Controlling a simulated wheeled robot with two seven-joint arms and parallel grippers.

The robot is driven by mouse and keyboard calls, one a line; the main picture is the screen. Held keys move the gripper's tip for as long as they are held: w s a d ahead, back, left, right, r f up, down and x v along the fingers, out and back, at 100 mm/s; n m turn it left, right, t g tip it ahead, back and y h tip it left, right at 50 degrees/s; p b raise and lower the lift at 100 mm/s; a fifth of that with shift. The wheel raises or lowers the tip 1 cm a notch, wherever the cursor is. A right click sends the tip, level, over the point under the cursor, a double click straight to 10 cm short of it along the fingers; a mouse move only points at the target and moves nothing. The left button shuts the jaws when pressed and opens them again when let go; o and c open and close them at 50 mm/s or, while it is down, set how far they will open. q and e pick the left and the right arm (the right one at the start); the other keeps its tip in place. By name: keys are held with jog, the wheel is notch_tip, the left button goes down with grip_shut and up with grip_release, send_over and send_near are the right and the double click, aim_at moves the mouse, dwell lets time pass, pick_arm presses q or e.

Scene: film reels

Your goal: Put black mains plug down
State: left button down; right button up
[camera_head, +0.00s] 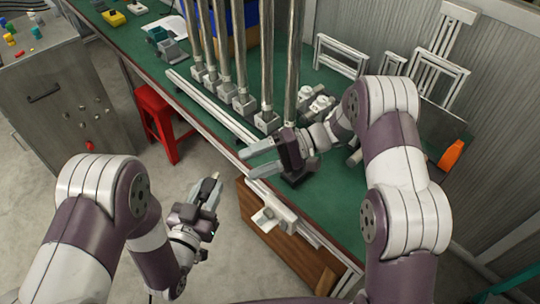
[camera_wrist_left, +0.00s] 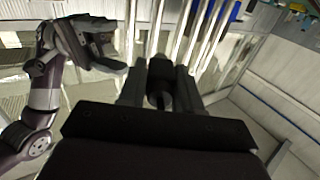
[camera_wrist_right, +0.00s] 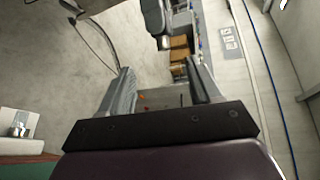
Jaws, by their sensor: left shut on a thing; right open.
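The black mains plug (camera_wrist_left: 160,78) is between the fingers of my left gripper (camera_wrist_left: 159,92), which is shut on it. In the head view my left gripper (camera_head: 205,190) is in the air in front of the green bench, over the floor, with a small dark part of the plug (camera_head: 209,186) showing between its fingers. My right gripper (camera_head: 254,160) is open and empty at the bench's front edge, pointing left. Its spread fingers also show in the right wrist view (camera_wrist_right: 158,88) with nothing between them.
The green bench (camera_head: 340,200) carries several upright metal posts (camera_head: 239,50) and a long white rail (camera_head: 208,103). White frames (camera_head: 340,55) lean at the back. A red stool (camera_head: 152,105) and a grey cabinet (camera_head: 60,110) stand left. Bare green surface lies along the bench's front right.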

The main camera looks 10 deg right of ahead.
jog(key=x, duration=0.8)
jog(key=shift+a+f, duration=0.1)
jog(key=c, duration=1.1)
pick_arm(q)
jog(key=c, duration=0.7)
grip_release()
pick_arm(e)
grip_shut()
pick_arm(q)
jog(key=shift+r, duration=0.1)
